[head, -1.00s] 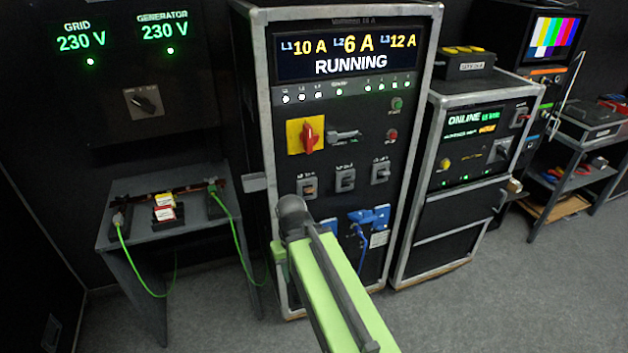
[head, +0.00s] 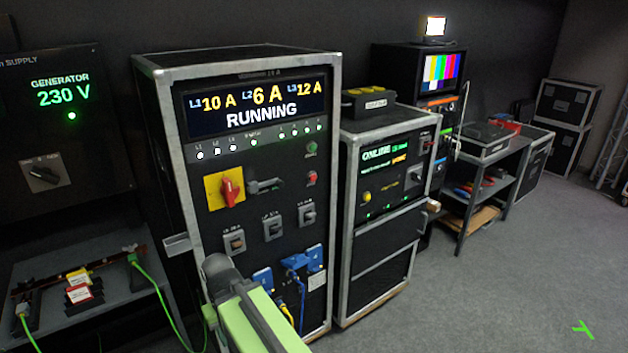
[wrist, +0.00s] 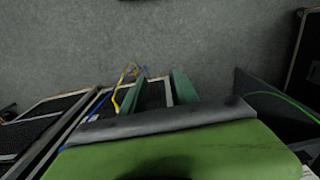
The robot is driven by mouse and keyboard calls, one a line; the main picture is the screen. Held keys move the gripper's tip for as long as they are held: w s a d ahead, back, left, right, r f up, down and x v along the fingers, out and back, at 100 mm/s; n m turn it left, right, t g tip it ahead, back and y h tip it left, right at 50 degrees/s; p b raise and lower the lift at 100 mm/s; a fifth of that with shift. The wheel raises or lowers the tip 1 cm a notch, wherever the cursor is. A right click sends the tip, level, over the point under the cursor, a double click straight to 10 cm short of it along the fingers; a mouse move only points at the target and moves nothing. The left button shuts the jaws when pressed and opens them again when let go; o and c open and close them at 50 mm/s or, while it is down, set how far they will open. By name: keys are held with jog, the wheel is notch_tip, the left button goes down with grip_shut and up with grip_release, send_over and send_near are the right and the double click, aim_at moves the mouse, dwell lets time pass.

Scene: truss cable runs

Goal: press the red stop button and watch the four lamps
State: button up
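The tall power rack (head: 145,72) stands left of centre in the head view. Its display (head: 255,98) reads RUNNING, with 10 A, 6 A and 12 A. The red stop button (head: 311,178) is on the right of its front, below a green button (head: 311,147). My gripper is mostly hidden behind my arm in the head view, low before the rack. In the wrist view my gripper (wrist: 157,88) shows two green fingers apart with nothing held, well away from the button.
A red rotary switch on a yellow plate (head: 212,191) is left of the button. Blue plugs (head: 303,258) with cables stick out below. A grey ledge (head: 178,245) juts from the rack's left side. The ONLINE unit (head: 350,230) stands right. Open floor (head: 480,300) lies at the lower right.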

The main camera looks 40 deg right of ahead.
grip_shut()
dwell(1.6)
